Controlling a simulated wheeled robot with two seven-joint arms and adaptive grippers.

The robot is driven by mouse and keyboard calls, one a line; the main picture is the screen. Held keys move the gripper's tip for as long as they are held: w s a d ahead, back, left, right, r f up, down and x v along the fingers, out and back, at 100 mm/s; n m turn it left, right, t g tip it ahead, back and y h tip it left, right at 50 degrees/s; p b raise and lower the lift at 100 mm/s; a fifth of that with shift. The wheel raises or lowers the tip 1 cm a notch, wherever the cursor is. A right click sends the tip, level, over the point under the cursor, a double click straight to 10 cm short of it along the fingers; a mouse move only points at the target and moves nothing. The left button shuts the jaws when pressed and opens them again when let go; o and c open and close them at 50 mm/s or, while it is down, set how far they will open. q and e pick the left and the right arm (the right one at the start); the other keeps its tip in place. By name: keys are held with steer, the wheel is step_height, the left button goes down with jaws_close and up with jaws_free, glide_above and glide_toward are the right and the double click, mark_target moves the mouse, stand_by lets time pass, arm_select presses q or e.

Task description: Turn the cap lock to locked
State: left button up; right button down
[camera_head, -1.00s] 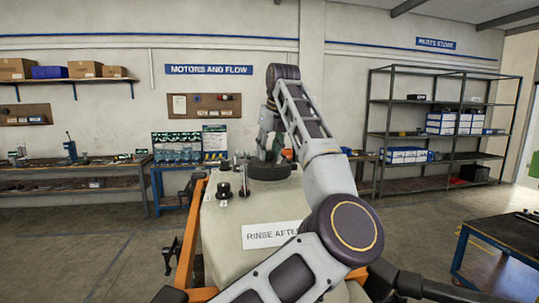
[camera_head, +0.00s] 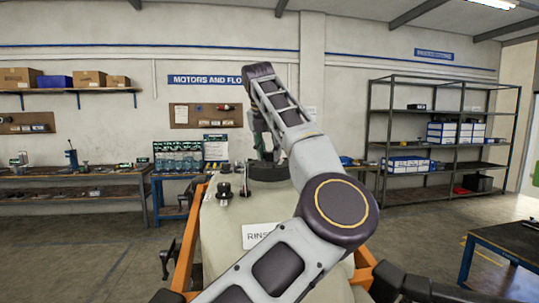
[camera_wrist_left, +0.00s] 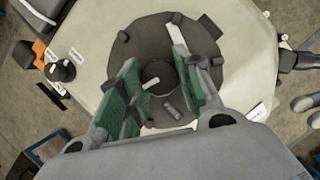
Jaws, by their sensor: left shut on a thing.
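The wide black round cap (camera_wrist_left: 205,48) sits on top of the pale tank (camera_wrist_left: 95,45). It has a raised centre knob (camera_wrist_left: 158,75) with a small light mark, and a pale strip (camera_wrist_left: 179,38) toward its rim. My left gripper (camera_wrist_left: 160,88) has its green-padded fingers on either side of the knob and is shut on it. In the head view, my left gripper (camera_head: 263,148) points down onto the cap (camera_head: 268,173), and my arm hides part of the tank. I cannot read the lock's setting. My right gripper is not clearly in view.
A small black knob fitting (camera_head: 224,192) stands on the tank left of the cap. A sign (camera_head: 258,236) on the tank is partly covered by my arm. An orange frame (camera_head: 188,240) flanks the tank. Workbenches and a shelf rack (camera_head: 440,140) stand farther back.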

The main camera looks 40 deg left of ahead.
arm_select(q)
steer(key=shift+m+h+b, duration=0.3)
steer(key=shift+m+h, duration=0.1)
steer(key=shift+m, duration=0.7)
steer(key=o, duration=1)
steer(key=shift+o, duration=0.2)
steer(key=shift+r, duration=0.1)
steer(key=v, duration=1.1)
steer(key=shift+s+r, duration=0.3)
